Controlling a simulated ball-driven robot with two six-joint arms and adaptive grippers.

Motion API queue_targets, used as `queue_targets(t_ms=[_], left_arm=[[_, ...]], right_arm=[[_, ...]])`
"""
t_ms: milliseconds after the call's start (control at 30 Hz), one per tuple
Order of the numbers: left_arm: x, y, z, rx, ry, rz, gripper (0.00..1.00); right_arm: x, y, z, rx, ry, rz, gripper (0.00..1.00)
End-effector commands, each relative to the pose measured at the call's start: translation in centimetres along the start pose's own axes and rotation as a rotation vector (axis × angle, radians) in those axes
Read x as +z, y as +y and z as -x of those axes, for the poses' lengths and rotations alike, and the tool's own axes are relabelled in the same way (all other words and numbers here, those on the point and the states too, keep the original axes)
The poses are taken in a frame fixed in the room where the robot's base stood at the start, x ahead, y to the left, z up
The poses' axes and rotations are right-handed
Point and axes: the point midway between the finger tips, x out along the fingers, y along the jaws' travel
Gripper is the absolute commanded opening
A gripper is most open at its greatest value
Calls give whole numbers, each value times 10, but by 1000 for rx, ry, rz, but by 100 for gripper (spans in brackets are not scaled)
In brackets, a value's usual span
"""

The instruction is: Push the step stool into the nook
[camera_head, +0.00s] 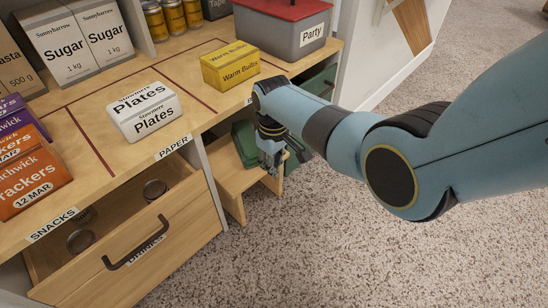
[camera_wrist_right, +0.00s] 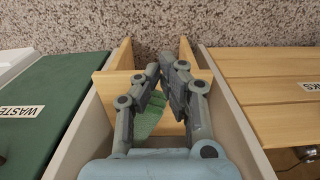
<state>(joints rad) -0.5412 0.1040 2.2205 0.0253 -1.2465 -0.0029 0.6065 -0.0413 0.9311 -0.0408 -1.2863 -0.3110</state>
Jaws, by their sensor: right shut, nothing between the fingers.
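The light wood step stool (camera_head: 229,180) stands on the carpet at the mouth of the nook, between the drinks drawer and the green-fronted unit. In the right wrist view, the stool (camera_wrist_right: 112,88) shows its step boards and upright sides between the nook's two side panels (camera_wrist_right: 235,120). My right gripper (camera_head: 270,160) is shut and empty, pointing down at the stool. In the wrist view its fingertips (camera_wrist_right: 164,72) are close together over the stool; I cannot tell whether they touch it. The nook's inside is mostly hidden by the counter. My left gripper is not in view.
A green object (camera_wrist_right: 151,118) lies by the stool, partly behind my fingers. The drinks drawer (camera_head: 150,240) stands open left of the nook. Above is a counter with a plates box (camera_head: 143,113) and warm bulbs box (camera_head: 230,68). Carpet (camera_head: 330,245) in front is clear.

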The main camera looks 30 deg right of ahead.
Motion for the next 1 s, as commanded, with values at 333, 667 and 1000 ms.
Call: queue_targets(t_ms=[333,667,1000], left_arm=[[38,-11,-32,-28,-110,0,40],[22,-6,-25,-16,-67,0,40],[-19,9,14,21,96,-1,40]], right_arm=[[4,46,0,-28,314,174,0],[33,63,-41,-25,286,149,0],[17,59,-102,-27,282,149,0]])
